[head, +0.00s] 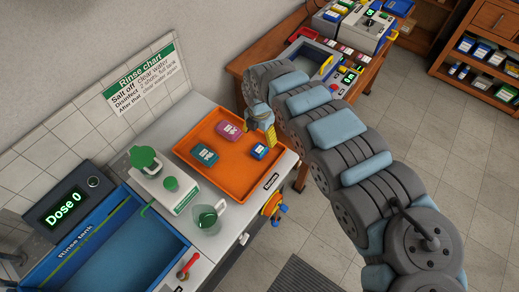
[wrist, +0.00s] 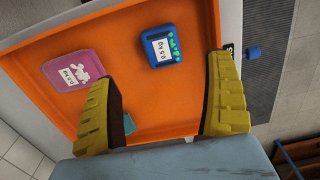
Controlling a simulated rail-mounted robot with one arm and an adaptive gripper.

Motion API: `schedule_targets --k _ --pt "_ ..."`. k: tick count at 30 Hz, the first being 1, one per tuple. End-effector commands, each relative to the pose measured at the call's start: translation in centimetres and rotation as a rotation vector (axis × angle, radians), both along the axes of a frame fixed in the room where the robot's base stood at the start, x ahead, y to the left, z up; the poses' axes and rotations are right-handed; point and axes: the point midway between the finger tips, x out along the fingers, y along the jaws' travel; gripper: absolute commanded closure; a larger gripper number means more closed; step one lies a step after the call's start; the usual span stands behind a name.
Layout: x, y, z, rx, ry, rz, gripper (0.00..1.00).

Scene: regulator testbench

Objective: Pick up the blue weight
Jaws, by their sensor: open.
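The blue weight (head: 259,152) lies in the orange tray near its right side. In the wrist view the blue weight (wrist: 161,45) has a white label reading 0.5 kg and green marks, and lies ahead of and between the finger lines. My gripper (head: 264,128) is above the tray's right part, close to the blue weight in the head view. In the wrist view my gripper (wrist: 163,72) has its yellow fingers wide apart, with nothing between them. The blue weight is apart from both fingers.
The orange tray (head: 240,185) also holds a pink weight (head: 228,131) and a teal weight (head: 204,155). The teal one is mostly hidden by a finger in the wrist view. A green-topped device (head: 165,180) and a jug (head: 208,216) stand left of the tray. The tray's raised rim surrounds the weights.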

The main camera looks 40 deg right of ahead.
Motion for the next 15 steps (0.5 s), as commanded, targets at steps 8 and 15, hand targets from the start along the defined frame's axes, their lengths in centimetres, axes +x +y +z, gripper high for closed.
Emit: schedule_targets --k 8,15 --pt "0.1 0.1 -3.3 0.000 -0.003 0.001 0.15" --pt "0.0 0.1 -4.1 0.000 -0.002 0.001 0.15"
